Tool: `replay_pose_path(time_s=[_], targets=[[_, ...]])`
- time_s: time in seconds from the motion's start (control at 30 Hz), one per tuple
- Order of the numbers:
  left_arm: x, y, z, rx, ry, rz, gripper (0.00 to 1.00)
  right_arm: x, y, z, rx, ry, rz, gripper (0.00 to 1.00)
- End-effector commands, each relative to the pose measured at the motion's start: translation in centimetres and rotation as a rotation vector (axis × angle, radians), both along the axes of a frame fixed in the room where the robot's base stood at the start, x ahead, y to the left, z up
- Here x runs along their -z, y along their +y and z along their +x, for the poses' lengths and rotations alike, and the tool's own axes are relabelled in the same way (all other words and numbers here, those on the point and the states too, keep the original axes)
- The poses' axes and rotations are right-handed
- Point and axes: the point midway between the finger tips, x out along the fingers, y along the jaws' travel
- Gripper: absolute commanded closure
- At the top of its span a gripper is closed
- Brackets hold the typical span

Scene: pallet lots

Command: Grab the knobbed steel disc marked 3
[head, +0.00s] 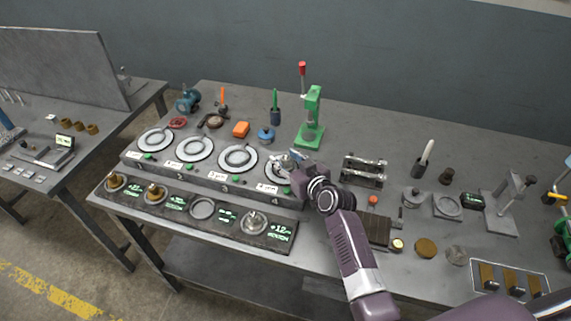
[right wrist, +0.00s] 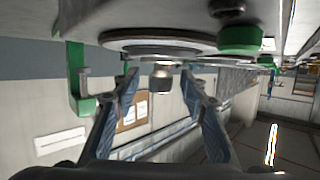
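My right gripper (head: 288,162) is over the fourth round plate (head: 271,178) of the long grey unit. In the right wrist view the gripper (right wrist: 162,88) is open, its two fingers spread on either side of a small steel knob (right wrist: 161,77). The knob looks clear of both fingers. It stands by a round plate (right wrist: 160,42), whose view is upside down. The disc under the knob is mostly hidden in the head view, and I cannot read a 3 on it. Another knobbed steel disc (head: 254,222) sits on the front display strip. My left gripper is out of view.
Three other round plates (head: 196,150) look empty. Two brass knobbed discs (head: 154,194) and an empty ring (head: 203,208) are on the front strip. A green press (head: 312,122) stands behind my gripper. A steel rack (head: 363,172) is close to its right.

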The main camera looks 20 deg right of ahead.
Motion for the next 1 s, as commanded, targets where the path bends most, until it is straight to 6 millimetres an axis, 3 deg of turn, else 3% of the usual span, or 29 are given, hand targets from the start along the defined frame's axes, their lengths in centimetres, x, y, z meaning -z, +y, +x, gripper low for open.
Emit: replay_pose_path(time_s=[0.07, 0.37, 0.77, 1.0], targets=[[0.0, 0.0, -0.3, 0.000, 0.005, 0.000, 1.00, 0.0, 0.0, 0.0, 0.000, 0.000, 0.000, 0.67], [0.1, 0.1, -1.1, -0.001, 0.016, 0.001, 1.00, 0.0, 0.0, 0.0, 0.000, 0.000, 0.000, 1.00], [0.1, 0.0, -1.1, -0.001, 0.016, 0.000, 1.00, -0.3, 0.0, 0.0, 0.001, -0.004, 0.000, 1.00], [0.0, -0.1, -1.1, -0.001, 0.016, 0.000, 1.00, -2.5, 0.0, 0.1, 0.000, -0.008, -0.001, 1.00]])
